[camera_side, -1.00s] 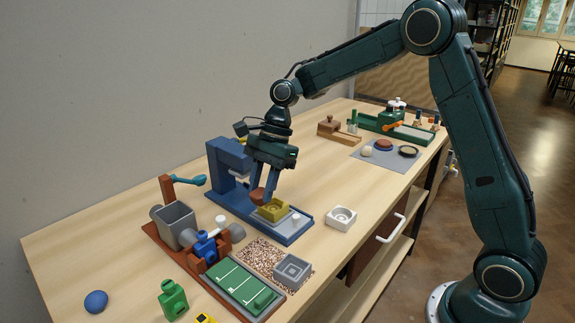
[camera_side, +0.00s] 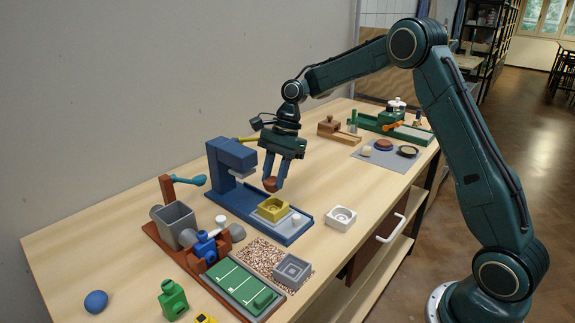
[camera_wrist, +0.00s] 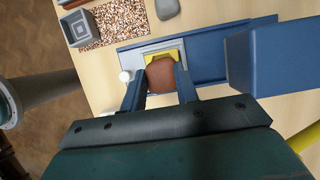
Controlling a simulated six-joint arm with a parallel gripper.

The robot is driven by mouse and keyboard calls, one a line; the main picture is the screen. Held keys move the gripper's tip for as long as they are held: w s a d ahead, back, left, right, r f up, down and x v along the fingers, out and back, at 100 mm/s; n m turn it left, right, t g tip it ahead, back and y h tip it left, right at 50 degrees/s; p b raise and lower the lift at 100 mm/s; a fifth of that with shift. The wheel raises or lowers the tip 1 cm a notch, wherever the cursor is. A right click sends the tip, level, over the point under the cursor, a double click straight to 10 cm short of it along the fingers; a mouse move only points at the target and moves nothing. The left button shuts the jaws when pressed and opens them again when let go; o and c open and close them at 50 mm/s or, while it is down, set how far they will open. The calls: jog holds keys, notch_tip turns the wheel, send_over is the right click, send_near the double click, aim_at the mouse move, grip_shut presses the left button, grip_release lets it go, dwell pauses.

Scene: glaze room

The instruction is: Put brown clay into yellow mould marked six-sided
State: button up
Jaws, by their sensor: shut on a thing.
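My gripper (camera_side: 272,187) is shut on the brown clay (camera_side: 270,184), a small reddish-brown lump between its fingertips. The clay also shows in the wrist view (camera_wrist: 163,76). The yellow mould (camera_side: 273,208), a square block with a recess, sits on the grey plate of the blue press (camera_side: 232,160). The clay is held above the mould, a little behind it in the side view. In the wrist view the clay covers most of the mould (camera_wrist: 175,54). The mark on the mould cannot be read.
A white mould (camera_side: 341,218) stands right of the press and a grey mould (camera_side: 292,270) on a speckled mat in front. The blue press head (camera_wrist: 280,55) rises close beside my gripper. A grey mat (camera_side: 384,161) with small round items lies farther back.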

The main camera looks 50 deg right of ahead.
aim_at(274, 191)
jog(key=shift+f, duration=0.5)
jog(key=shift+f, duration=0.1)
jog(key=shift+f, duration=1.9)
jog(key=shift+f, duration=0.4)
jog(key=o, duration=1)
jog(key=shift+s+f, duration=0.1)
jog(key=shift+f, duration=0.05)
